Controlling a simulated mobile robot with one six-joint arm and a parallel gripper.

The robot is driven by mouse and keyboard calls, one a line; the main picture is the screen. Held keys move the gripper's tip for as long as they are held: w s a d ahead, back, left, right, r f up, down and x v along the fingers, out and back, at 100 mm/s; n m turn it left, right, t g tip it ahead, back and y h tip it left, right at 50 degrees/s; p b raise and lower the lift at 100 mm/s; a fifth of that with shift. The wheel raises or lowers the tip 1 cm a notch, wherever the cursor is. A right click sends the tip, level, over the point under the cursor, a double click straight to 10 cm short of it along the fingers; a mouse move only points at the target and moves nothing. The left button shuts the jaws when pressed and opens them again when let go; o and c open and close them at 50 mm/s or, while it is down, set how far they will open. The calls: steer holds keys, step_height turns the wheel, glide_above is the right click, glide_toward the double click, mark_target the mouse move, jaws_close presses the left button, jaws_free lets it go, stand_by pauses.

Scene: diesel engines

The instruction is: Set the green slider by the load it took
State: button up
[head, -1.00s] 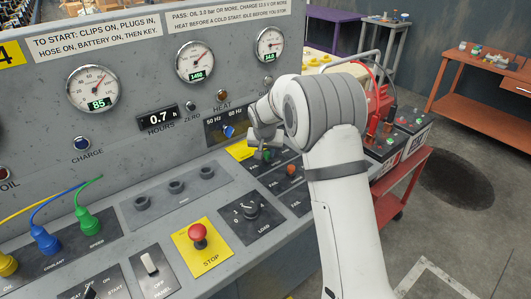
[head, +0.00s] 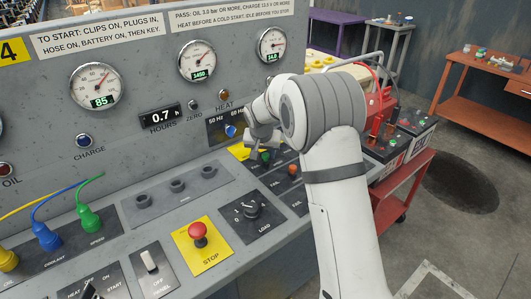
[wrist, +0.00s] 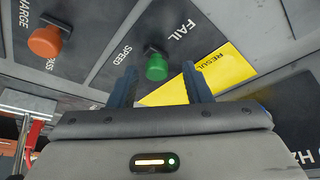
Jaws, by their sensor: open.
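The green slider (wrist: 156,68) shows in the wrist view as a green knob on a dark panel, by the words SPEED and FAIL. My gripper (wrist: 161,84) is open, one finger on each side of the slider's line, the knob showing in the gap. Whether the fingers reach to its depth I cannot tell. In the head view my gripper (head: 264,150) is over the slider panel and mostly hides the knob. The LOAD dial (head: 253,208), a black rotary knob, stands nearer on the console. An orange slider (wrist: 45,41) sits to the left in the wrist view.
A yellow RESULT label (wrist: 203,78) lies beside the green slider. A red STOP button (head: 199,231) and cable plugs (head: 90,220) stand up from the console. The gauge wall (head: 150,75) rises behind. A red cart with batteries (head: 405,140) stands to the right.

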steer(key=v, duration=0.7)
steer(key=shift+r+b, duration=0.2)
steer(key=shift+b, duration=0.2)
steer(key=shift+s, duration=0.1)
steer(key=s+d+r+n, duration=0.1)
steer(key=s+d+r, duration=0.25)
steer(key=s, duration=0.55)
steer(key=s+d+r, duration=0.3)
steer(key=s+d, duration=0.2)
steer(key=s, duration=0.4)
steer(key=s+d+f, duration=0.1)
steer(key=s, duration=0.9)
steer(key=s+d+f+n+g, duration=0.1)
steer(key=s+d+f, duration=0.1)
steer(key=s, duration=0.8)
steer(key=shift+f+g+y, duration=0.3)
steer(key=shift+y, duration=0.1)
steer(key=shift+w+d, duration=0.1)
steer(key=shift+c, duration=0.8)
